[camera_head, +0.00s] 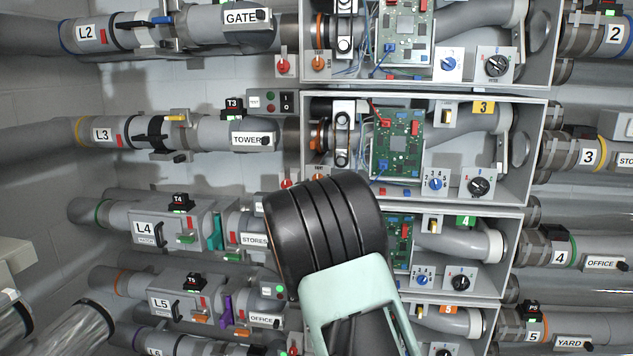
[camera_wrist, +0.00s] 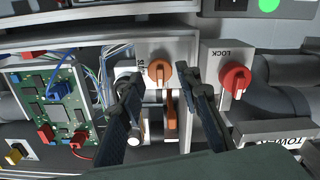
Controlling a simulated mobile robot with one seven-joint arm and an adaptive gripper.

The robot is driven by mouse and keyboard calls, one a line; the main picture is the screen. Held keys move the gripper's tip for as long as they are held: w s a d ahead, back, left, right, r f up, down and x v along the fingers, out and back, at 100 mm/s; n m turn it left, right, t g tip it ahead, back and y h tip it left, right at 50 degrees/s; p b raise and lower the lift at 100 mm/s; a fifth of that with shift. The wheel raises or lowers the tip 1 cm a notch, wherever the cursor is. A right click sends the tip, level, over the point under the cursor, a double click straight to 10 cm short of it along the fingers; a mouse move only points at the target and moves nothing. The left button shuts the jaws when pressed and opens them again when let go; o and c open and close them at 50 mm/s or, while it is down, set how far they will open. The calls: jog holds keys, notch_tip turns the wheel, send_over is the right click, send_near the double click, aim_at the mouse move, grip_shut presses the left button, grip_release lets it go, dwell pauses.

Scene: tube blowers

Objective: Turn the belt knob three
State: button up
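In the wrist view an orange knob (camera_wrist: 160,73) sits on a pale plate, with a small label beside it too blurred to read surely. I cannot tell for sure that this is the belt knob. My gripper (camera_wrist: 158,84) is open, its two dark fingers on either side of the orange knob, with space between them and it. In the head view the row three orange knob (camera_head: 318,172) shows just above my black and pale green arm, which hides my fingers. No contact is visible.
A red LOCK knob (camera_wrist: 235,80) is close beside the right finger. A green circuit board (camera_wrist: 50,105) with wires lies left of the fingers. In the head view, the row three box (camera_head: 425,96) has a blue dial (camera_head: 435,184) and a black dial (camera_head: 480,186). Pipes surround the boxes.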

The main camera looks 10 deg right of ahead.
jog(key=shift+x, duration=1.05)
jog(key=shift+c, duration=0.3)
grip_shut()
jog(key=shift+m, duration=0.3)
jog(key=shift+m+b, duration=5.6)
jog(key=shift+m, duration=3.1)
